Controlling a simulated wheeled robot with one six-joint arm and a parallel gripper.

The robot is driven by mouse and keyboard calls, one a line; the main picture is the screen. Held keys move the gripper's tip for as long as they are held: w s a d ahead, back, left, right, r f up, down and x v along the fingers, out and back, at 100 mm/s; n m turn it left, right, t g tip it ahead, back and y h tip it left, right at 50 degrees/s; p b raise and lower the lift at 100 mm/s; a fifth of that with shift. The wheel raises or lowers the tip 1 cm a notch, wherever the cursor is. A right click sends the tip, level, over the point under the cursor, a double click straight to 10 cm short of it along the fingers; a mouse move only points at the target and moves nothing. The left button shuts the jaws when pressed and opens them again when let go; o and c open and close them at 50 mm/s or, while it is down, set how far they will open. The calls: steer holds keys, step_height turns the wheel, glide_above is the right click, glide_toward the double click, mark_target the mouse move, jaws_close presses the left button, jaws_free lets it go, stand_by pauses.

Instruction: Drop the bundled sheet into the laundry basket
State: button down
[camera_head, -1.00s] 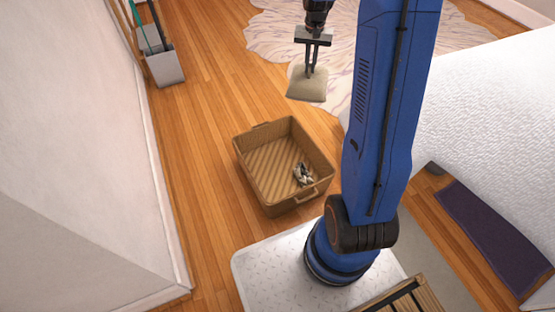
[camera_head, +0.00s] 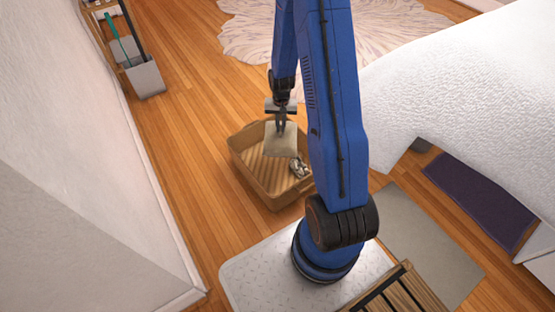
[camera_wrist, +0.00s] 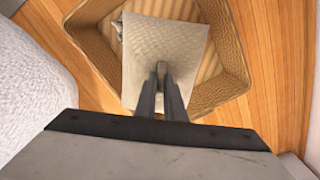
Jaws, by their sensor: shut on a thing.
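The bundled sheet (camera_head: 281,140) is a pale beige, folded pad. My gripper (camera_head: 281,130) is shut on it. In the wrist view the sheet (camera_wrist: 160,42) hangs from my fingertips (camera_wrist: 161,70) and covers part of the basket's inside. The laundry basket (camera_head: 243,171) is a tan woven box on the wood floor, and the sheet shows over its far part. It also shows in the wrist view (camera_wrist: 234,60). I cannot tell exactly how high the sheet is above the basket floor. A small crumpled grey-and-white item (camera_head: 298,166) lies inside the basket.
A white wall runs along the left. A grey bin (camera_head: 146,79) with long handles stands at the upper left. A white bed (camera_head: 450,90) is at the right. A wooden slatted piece (camera_head: 405,292) is at the bottom right. Floor left of the basket is clear.

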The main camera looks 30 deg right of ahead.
mark_target(281, 135)
steer(key=shift+f, duration=2.9)
steer(key=c, duration=1.8)
jaws_free()
steer(key=shift+o, duration=0.2)
step_height(281, 135, up, 17)
steer(key=shift+r, duration=0.2)
